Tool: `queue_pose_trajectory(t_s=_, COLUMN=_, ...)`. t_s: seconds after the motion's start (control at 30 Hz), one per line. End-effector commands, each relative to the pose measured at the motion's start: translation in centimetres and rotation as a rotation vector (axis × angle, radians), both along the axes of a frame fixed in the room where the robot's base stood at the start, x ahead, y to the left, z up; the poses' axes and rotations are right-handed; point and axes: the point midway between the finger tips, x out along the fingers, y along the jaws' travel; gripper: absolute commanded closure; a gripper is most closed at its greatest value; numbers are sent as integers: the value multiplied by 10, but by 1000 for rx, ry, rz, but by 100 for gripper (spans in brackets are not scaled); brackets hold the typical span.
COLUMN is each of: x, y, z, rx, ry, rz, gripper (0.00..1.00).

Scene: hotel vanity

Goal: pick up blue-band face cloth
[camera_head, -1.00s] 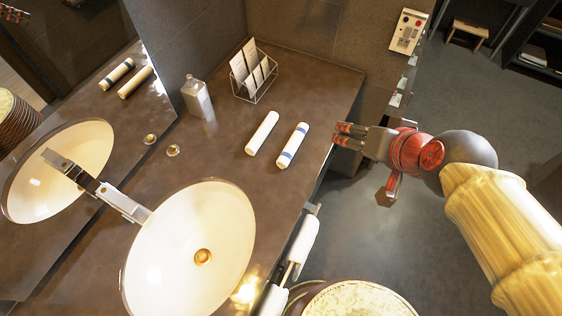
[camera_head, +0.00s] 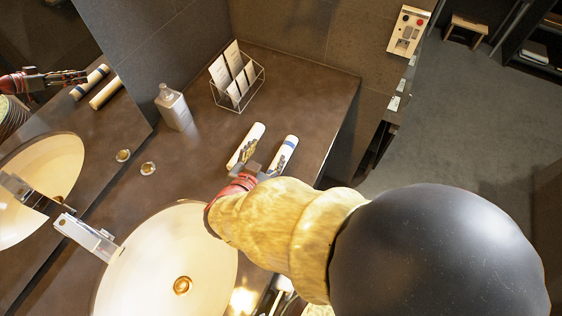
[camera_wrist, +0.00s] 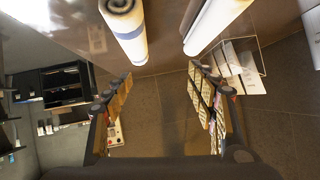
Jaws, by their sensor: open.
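The blue-band face cloth (camera_head: 287,149) is a white roll with a blue band, lying on the counter at the right of a plain white rolled cloth (camera_head: 252,137). My gripper (camera_head: 262,164) hides the near parts of both rolls in the head view. In the wrist view the blue-band face cloth (camera_wrist: 127,28) is at upper left and the plain roll (camera_wrist: 212,24) at upper right. My gripper (camera_wrist: 163,85) is open and empty, with its fingertips near the rolls and the space between the rolls showing between them.
A wire rack with white cards (camera_head: 237,82) stands at the back of the counter (camera_head: 310,90). A soap bottle (camera_head: 173,107) stands by the mirror. The white basin (camera_head: 165,262) is at the near left. The counter's right edge drops to open floor.

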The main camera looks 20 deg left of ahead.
Motion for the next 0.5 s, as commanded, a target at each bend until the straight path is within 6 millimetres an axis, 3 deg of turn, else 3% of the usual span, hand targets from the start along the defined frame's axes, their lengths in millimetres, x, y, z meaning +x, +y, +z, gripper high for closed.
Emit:
queue_pose_trajectory(t_s=0.1, x=-23, y=-8, z=-22, rx=-86, ry=-37, rz=-37, gripper=43)
queue_pose_trajectory(t_s=0.23, x=-36, y=-17, z=-31, rx=-141, ry=-65, rz=-68, gripper=43)
queue_pose_trajectory(t_s=0.37, x=-35, y=-21, z=-36, rx=-161, ry=-75, rz=-81, gripper=43)
queue_pose_trajectory(t_s=0.5, x=-21, y=-23, z=-43, rx=-161, ry=-75, rz=-83, gripper=43)
